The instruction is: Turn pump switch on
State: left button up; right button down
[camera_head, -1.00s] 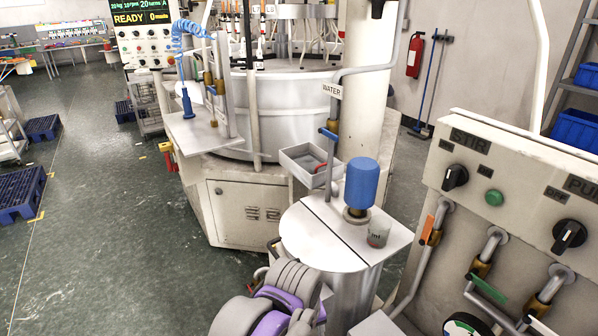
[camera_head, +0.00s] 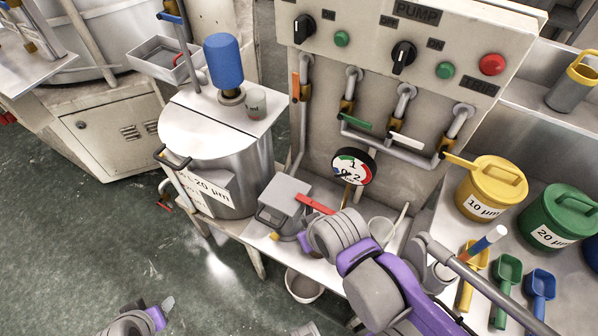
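The pump switch (camera_head: 403,57) is a black rotary knob with a white line, below the PUMP plate on the cream control panel (camera_head: 370,90). Its line looks roughly upright; I cannot tell its exact setting. A green button (camera_head: 445,70) sits to its right. A similar black knob (camera_head: 303,29) is on the left. My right arm, grey and purple, rises from the bottom, well below the switch; its gripper (camera_head: 304,241) is mostly hidden behind the wrist. My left gripper (camera_head: 158,312) shows partly at the bottom left, over the floor, far from the switch. Neither gripper touches the switch.
A red button (camera_head: 491,64) is right of the switch. Pipes with coloured levers and a round gauge (camera_head: 352,166) are below the knobs. A metal drum (camera_head: 215,150) with a blue motor (camera_head: 224,62) stands left. Yellow (camera_head: 491,185) and green (camera_head: 556,222) pots stand right. Space before the knobs is clear.

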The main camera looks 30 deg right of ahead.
aim_at(404, 54)
jog(key=z, duration=1.6)
